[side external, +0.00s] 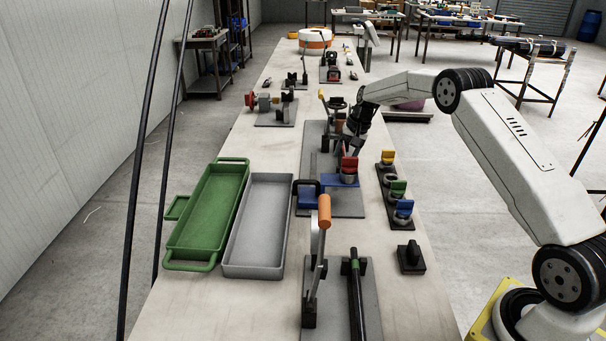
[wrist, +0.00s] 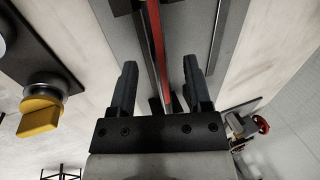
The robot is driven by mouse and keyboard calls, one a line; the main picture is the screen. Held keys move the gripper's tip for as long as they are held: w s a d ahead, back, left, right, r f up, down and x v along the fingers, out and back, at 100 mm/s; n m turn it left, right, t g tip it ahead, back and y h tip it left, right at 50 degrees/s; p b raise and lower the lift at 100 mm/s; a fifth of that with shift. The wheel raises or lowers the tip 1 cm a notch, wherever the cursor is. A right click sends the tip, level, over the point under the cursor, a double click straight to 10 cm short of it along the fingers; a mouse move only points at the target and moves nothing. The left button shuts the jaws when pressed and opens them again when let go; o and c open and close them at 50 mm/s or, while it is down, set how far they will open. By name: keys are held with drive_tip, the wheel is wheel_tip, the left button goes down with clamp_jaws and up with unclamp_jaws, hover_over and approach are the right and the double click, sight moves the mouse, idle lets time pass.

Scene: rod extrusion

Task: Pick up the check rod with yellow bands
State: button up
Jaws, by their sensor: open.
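No rod with yellow bands can be made out in either view. A dark rod with a green band (side external: 355,292) lies in a fixture at the front of the bench. My gripper (wrist: 160,82) is open in the wrist view, with a finger on each side of a dark bar with a red strip (wrist: 157,48). I cannot tell whether this bar is a rod or part of a fixture, or how far below the fingers it is. In the side view my gripper (side external: 350,146) is small and dark over the middle fixture, just behind a red knob (side external: 349,166).
A green tray (side external: 170,254) and a grey tray (side external: 229,247) stand on the left of the bench. Yellow (side external: 388,157), green (side external: 398,187) and blue (side external: 403,208) knobs line the right side. An orange-handled lever (side external: 324,211) stands upright near the front.

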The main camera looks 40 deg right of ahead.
clamp_jaws()
drive_tip(key=shift+r, duration=0.15)
idle(0.4)
wheel_tip(320, 180, up, 10)
idle(0.6)
idle(0.4)
